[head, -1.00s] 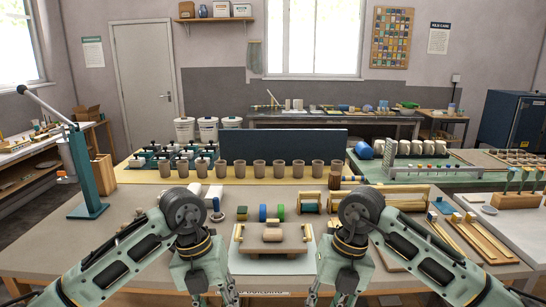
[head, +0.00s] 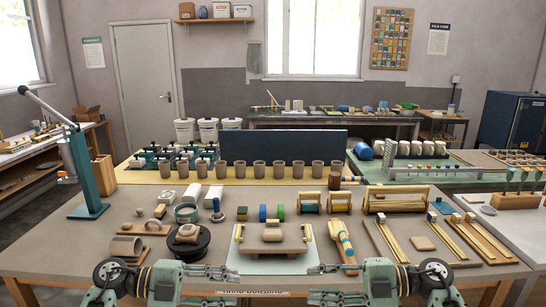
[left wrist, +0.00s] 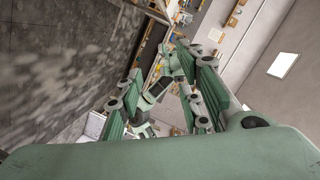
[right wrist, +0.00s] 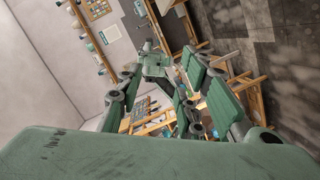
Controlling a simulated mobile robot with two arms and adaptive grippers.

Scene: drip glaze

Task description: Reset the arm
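My left gripper (head: 232,287) is at the front edge of the table in the head view, pointing right. Its two fingers are spread apart with nothing between them; the left wrist view (left wrist: 160,90) also shows them apart. My right gripper (head: 315,284) is at the front edge too, pointing left towards the left one, with a gap between them. Its fingers are also spread and empty, as the right wrist view (right wrist: 157,88) shows. Both arms are low, and the tabletop beyond them is unobstructed in the head view.
The worktable (head: 70,250) carries a board with a clay block (head: 272,235) on it, a dark turntable (head: 187,246), a clay ring (head: 124,246) and wooden tools (head: 344,241). A row of brown cups (head: 258,169) stands farther back. Table's left front is bare.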

